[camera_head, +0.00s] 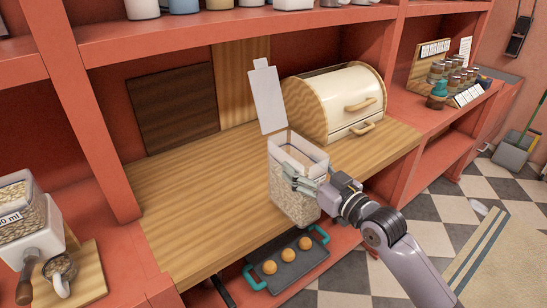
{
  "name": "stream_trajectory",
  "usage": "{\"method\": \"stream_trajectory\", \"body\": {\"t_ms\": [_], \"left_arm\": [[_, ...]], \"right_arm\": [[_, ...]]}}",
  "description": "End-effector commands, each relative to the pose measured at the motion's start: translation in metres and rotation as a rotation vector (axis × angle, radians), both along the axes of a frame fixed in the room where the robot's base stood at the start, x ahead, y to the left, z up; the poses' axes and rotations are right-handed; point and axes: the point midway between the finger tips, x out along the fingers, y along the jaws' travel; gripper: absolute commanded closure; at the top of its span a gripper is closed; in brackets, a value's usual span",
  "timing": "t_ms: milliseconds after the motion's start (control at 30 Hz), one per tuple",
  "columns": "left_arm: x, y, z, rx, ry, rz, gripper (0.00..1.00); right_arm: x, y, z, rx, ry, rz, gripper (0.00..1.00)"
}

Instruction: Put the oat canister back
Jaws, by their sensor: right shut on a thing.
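The oat canister (289,201) is a clear box filled with pale flakes, with its white lid (268,98) standing open. It is upright at the front edge of the wooden counter. I cannot tell whether its base touches the counter. My right gripper (302,180) is shut on the canister's right front side. My right arm reaches in from the bottom right. My left gripper is not in view.
A cream bread box (335,103) stands behind the canister on the wooden counter (200,205). A dark tray (289,267) with several round orange-brown items is below the front edge. A filled dispenser (29,225) stands at left. The counter's left part is clear.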

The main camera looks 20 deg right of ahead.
Motion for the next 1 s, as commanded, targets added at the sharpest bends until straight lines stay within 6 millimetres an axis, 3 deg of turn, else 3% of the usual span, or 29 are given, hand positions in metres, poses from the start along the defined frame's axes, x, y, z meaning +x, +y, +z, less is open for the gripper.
{"method": "stream_trajectory", "body": {"t_ms": [33,200,433,667,867,1000], "left_arm": [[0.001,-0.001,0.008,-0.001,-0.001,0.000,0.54],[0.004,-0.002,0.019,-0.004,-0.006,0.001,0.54],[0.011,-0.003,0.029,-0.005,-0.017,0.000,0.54],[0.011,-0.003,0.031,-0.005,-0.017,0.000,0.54],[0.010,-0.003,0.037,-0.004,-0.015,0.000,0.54],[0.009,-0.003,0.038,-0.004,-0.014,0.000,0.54]], "right_arm": [[0.013,0.005,0.009,0.006,-0.010,-0.001,0.99],[0.053,0.018,0.008,0.005,-0.009,-0.001,0.99],[0.096,0.034,0.006,0.003,-0.008,-0.001,0.99],[0.109,0.038,0.001,0.000,-0.006,-0.001,0.99],[0.109,0.038,-0.025,0.000,-0.003,-0.001,0.99],[0.109,0.037,-0.031,0.001,-0.008,-0.002,0.99]]}}
